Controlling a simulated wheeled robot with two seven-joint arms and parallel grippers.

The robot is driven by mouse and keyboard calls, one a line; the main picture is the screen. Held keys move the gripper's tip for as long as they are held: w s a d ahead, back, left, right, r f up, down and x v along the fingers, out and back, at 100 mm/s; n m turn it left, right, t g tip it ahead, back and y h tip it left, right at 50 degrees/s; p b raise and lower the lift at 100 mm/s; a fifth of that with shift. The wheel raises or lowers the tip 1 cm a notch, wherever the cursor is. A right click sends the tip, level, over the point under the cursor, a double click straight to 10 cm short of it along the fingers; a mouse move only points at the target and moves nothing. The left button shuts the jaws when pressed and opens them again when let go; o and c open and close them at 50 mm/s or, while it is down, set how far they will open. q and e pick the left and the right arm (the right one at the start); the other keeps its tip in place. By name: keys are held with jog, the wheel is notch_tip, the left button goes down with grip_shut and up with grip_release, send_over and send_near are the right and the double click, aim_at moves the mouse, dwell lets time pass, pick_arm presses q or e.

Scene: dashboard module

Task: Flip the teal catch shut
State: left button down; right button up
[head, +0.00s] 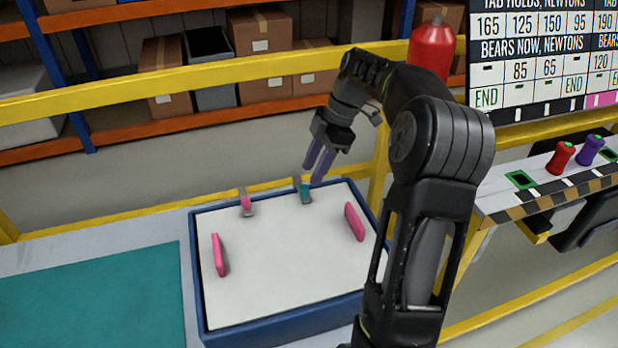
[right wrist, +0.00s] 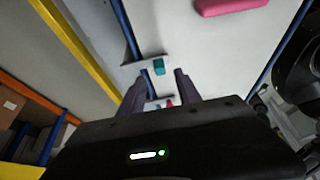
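The teal catch (head: 306,196) sits on the far edge of the white panel, with a grey metal piece beside it. It also shows in the right wrist view (right wrist: 159,66), a little beyond the fingertips and between their lines. I cannot tell for sure how far it is turned. My right gripper (head: 312,176) has purple fingers pointing down, just above and behind the teal catch, apart from it as far as I can see. In the right wrist view the fingers (right wrist: 159,84) are spread with nothing held between them. My left gripper is not in view.
A pink catch (head: 246,203) sits left of the teal one on the same edge. Two pink handles (head: 219,255) (head: 355,222) stand up from the panel. A blue-rimmed tray (head: 197,282) surrounds it. A yellow rail (head: 130,217) runs behind. A teal mat (head: 90,300) lies clear at left.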

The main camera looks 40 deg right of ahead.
jog(key=p+v, duration=0.2)
jog(key=v, duration=0.1)
jog(key=shift+d+r, duration=0.1)
dwell(0.5)
